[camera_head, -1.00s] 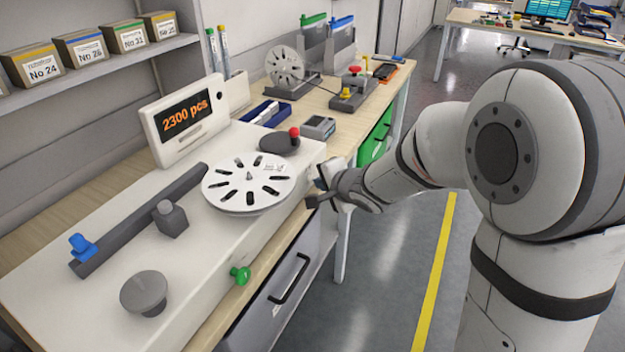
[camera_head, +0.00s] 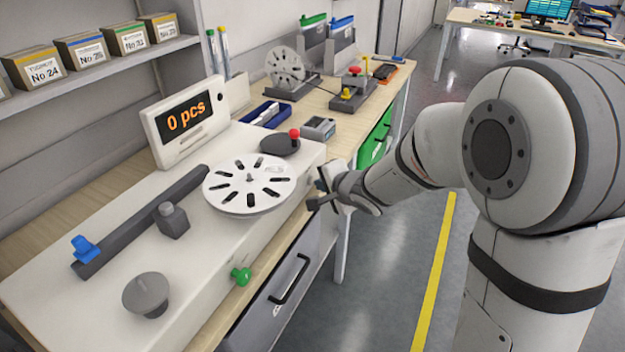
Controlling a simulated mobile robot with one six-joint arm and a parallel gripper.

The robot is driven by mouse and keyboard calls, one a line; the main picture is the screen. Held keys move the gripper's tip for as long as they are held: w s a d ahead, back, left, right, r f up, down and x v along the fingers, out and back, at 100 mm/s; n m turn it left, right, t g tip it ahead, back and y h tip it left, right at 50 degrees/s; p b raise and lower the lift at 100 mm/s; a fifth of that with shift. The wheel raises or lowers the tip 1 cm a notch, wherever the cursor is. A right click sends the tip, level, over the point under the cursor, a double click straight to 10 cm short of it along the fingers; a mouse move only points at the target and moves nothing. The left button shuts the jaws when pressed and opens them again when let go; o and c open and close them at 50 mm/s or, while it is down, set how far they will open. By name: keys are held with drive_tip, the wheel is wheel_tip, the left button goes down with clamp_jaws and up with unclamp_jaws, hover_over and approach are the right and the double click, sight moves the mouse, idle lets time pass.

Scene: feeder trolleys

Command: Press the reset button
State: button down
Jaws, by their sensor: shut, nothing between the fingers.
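A long white counting machine (camera_head: 85,235) lies on the bench. Its display (camera_head: 187,114) reads "0 pcs" in orange. A green button (camera_head: 241,275) sticks out of its front face. A red-topped knob (camera_head: 294,134) stands on a dark round base at the far right end. I see no label that names either as the reset button. My gripper (camera_head: 317,196) is shut and empty, just off the machine's right front edge, to the right of the white slotted disc (camera_head: 249,184). It is apart from the green button. Whether it touches the machine's side cannot be told.
A dark rail (camera_head: 130,233) with a blue clamp (camera_head: 84,248) and a grey knob (camera_head: 146,294) sit on the machine. Behind are a small grey device (camera_head: 318,128), blue holders (camera_head: 266,114) and a reel stand (camera_head: 288,72). The floor beside the bench is clear.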

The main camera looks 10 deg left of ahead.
drive_tip(key=shift+s+d, duration=0.2)
drive_tip(key=shift+d, duration=0.3)
drive_tip(key=shift+s+d+p, duration=0.3)
drive_tip(key=shift+d+p, duration=0.3)
drive_tip(key=shift+d, duration=0.2)
drive_tip(key=shift+s+d+p, duration=0.25)
drive_tip(key=shift+d+p, duration=0.35)
drive_tip(key=shift+d, duration=0.15)
drive_tip(key=shift+s+d+p, duration=0.3)
drive_tip(key=shift+d+p, duration=0.3)
drive_tip(key=shift+d, duration=0.2)
